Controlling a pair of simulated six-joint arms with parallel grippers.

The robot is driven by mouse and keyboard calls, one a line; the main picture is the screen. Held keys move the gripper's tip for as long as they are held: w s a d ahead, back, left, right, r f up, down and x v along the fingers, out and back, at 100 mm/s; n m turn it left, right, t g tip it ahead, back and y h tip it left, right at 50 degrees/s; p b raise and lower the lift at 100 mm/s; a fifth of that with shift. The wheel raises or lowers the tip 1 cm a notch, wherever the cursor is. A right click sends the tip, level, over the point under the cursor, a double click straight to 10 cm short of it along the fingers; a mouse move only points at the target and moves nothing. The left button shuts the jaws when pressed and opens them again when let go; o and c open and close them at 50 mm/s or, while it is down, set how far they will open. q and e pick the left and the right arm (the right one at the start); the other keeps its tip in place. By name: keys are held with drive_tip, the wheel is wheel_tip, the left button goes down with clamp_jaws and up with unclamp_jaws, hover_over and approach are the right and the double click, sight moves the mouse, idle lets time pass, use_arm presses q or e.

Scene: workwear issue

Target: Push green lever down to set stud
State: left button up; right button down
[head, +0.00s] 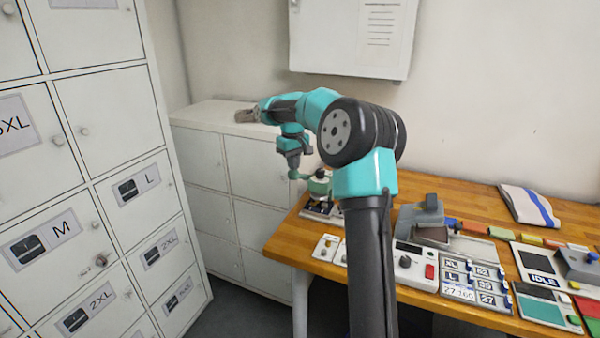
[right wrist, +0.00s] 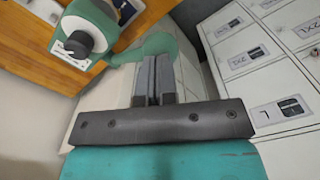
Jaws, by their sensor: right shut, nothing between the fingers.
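The stud press (head: 320,186) is a small green and grey machine at the left end of the wooden table. Its green lever (head: 297,175) sticks out to the left. My right gripper (head: 293,163) points down just above the lever's outer end. In the right wrist view my right gripper (right wrist: 153,75) has its fingers together and empty, overlapping the green lever (right wrist: 152,45). The press head with its dark knob (right wrist: 78,42) is at upper left there. I cannot tell whether the fingertips touch the lever. My left gripper is not in view.
White lockers (head: 85,110) stand at the left, and a low white cabinet (head: 200,160) stands behind. On the wooden table (head: 455,210) are a size-label panel (head: 472,282), a grey device (head: 425,215), an IDLE display (head: 540,268) and a folded striped cloth (head: 528,206).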

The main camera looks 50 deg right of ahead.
sight(291, 175)
drive_tip(key=shift+s+a+f, duration=0.1)
drive_tip(key=shift+a+f, duration=0.1)
drive_tip(key=shift+f, duration=0.25)
drive_tip(key=shift+s+a+f, duration=0.1)
drive_tip(key=shift+a+f, duration=0.1)
drive_tip(key=shift+f, duration=0.25)
drive_tip(key=shift+s+a+f, duration=0.1)
drive_tip(key=shift+a+f, duration=0.05)
drive_tip(key=shift+f, duration=0.65)
drive_tip(key=shift+a+f, duration=0.2)
drive_tip(key=shift+f, duration=0.55)
drive_tip(key=shift+s+a+f, duration=0.1)
drive_tip(key=shift+a+f, duration=0.05)
drive_tip(key=shift+f, duration=0.65)
idle(0.8)
wheel_tip(291, 175, up, 13)
idle(2.1)
drive_tip(key=shift+w+r, duration=0.1)
